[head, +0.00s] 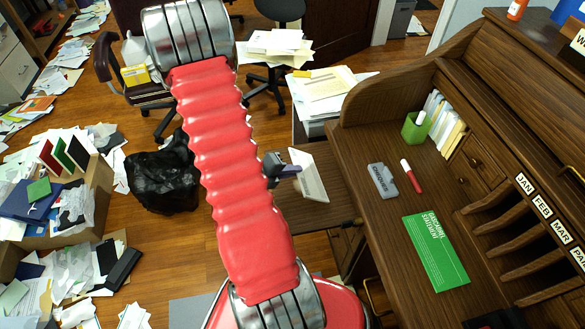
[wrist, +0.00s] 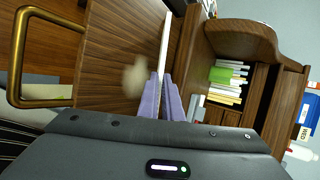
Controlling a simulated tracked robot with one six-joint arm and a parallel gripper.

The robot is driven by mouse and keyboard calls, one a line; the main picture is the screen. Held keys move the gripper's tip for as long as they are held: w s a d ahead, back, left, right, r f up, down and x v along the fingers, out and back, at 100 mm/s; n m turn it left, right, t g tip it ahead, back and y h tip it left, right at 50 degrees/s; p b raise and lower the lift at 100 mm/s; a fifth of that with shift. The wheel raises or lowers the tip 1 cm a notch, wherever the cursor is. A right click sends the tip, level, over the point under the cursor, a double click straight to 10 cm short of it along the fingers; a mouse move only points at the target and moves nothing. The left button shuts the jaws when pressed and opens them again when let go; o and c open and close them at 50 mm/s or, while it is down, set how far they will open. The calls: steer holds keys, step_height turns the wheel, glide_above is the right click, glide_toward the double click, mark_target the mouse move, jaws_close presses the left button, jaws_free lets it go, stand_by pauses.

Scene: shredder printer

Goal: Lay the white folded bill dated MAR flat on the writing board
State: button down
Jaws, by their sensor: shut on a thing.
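My gripper (head: 289,171) is shut on a white folded paper (head: 309,176), held tilted to the right of my red arm. In the wrist view the paper (wrist: 165,45) stands edge-on between the purple fingertips (wrist: 167,92); no date on it can be read. A flat brown wooden board (head: 337,203), which looks like the writing board, extends from the desk's left side below and right of the paper. Wood grain also fills the left of the wrist view (wrist: 115,55). The paper looks apart from the board, but the gap is hard to judge.
The desk top (head: 375,130) holds a green card (head: 436,250), a grey labelled item (head: 382,181), a red marker (head: 411,176) and a green cup (head: 415,127). Slots labelled JAN, FEB and MAR (head: 561,231) stand right. A brass handle (wrist: 18,55) shows in the wrist view.

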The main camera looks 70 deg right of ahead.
steer(key=shift+f, duration=0.1)
steer(key=c, duration=1.9)
jaws_free()
steer(key=shift+o, duration=0.2)
steer(key=v, duration=1.3)
steer(key=shift+w+a, duration=0.2)
